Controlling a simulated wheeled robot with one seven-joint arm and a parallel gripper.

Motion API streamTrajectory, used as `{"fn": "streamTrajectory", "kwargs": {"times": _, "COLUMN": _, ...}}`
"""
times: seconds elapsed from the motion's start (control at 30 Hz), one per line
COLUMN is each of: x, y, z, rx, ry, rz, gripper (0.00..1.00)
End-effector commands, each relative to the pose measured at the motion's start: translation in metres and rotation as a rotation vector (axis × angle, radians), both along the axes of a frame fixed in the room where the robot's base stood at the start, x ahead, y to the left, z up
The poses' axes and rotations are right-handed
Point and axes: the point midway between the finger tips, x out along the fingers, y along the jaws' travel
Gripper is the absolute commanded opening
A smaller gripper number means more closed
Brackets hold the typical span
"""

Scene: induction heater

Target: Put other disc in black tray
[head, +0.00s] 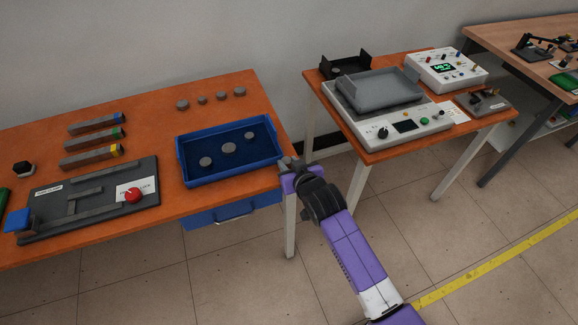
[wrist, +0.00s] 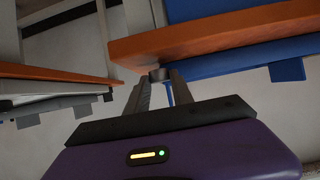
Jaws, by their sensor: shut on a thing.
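My gripper (head: 290,164) is at the right edge of the left orange table, just right of the blue tray. In the wrist view its fingers (wrist: 160,80) are shut on a small grey disc (wrist: 158,74). The head view does not show the held disc clearly. The black tray (head: 356,61) stands at the back left of the right-hand table, well away from my gripper. A small grey thing, apparently a disc (head: 337,71), shows in it. The tray is partly hidden by the grey pan of the heater.
The blue tray (head: 184,168) holds several grey discs or similar round pieces; more small grey pieces (head: 202,100) stand behind it. The white heater unit (head: 375,125) with a grey pan fills much of the right table (head: 322,92). A floor gap separates the tables.

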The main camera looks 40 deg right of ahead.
Motion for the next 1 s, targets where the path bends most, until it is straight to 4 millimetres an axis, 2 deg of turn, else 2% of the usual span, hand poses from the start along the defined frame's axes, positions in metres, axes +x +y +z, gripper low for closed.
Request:
{"fn": "streamTrajectory", "kwargs": {"times": 0.1, "x": 0.0001, "y": 0.0, "z": -0.0103, "rx": 0.001, "ry": -0.001, "rz": 0.0, "gripper": 0.0}}
{"fn": "streamTrajectory", "kwargs": {"times": 0.47, "x": 0.0, "y": 0.0, "z": -0.0145, "rx": 0.0, "ry": -0.001, "rz": 0.0, "gripper": 0.0}}
{"fn": "streamTrajectory", "kwargs": {"times": 0.5, "x": -0.0001, "y": 0.0, "z": -0.0152, "rx": 0.0, "ry": 0.0, "rz": 0.0, "gripper": 0.3}}
{"fn": "streamTrajectory", "kwargs": {"times": 0.6, "x": -0.0002, "y": 0.0001, "z": -0.0143, "rx": 0.0, "ry": 0.0, "rz": 0.0, "gripper": 0.5}}
{"fn": "streamTrajectory", "kwargs": {"times": 1.0, "x": -0.0005, "y": 0.0002, "z": -0.0094, "rx": 0.0, "ry": -0.001, "rz": 0.0, "gripper": 0.5}}
